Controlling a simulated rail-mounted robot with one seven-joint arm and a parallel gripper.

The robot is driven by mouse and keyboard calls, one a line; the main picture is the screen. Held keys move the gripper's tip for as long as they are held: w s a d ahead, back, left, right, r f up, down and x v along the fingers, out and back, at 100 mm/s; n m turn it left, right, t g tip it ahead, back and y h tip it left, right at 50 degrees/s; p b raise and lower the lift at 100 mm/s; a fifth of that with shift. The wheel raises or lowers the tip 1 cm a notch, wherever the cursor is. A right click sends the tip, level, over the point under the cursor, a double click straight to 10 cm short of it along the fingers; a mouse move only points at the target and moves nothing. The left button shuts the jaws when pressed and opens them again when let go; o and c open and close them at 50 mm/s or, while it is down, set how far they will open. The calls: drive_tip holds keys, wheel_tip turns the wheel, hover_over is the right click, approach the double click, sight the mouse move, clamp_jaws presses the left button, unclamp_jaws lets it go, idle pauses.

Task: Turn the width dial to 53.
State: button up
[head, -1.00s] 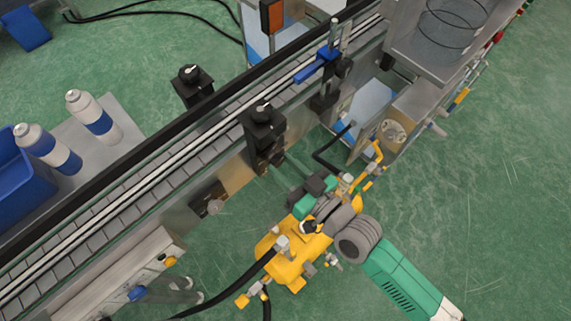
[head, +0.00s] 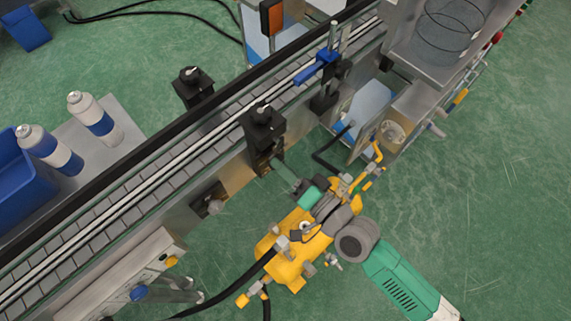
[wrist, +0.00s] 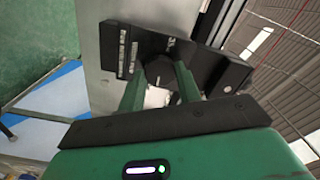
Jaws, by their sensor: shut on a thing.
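In the wrist view my gripper (wrist: 158,78) has its two green fingers on either side of a dark knob (wrist: 158,70), the dial, and is shut on it. The knob sits in front of a black housing (wrist: 206,66) with white scale marks at its left. In the head view my gripper (head: 276,164) reaches up and left to the lower part of the black housing (head: 263,130) on the conveyor's near side. The fingers partly hide the knob there. The dial's reading is too small to tell.
A second black housing (head: 192,86) with a knob stands across the conveyor (head: 170,165). A blue clamp (head: 318,68) sits further along the rail. Green floor lies open at the right.

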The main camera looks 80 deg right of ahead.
drive_tip(key=shift+m, duration=1)
drive_tip(key=o, duration=1)
drive_tip(key=shift+c, duration=0.2)
drive_tip(key=b+v, duration=0.1)
drive_tip(key=v, duration=0.7)
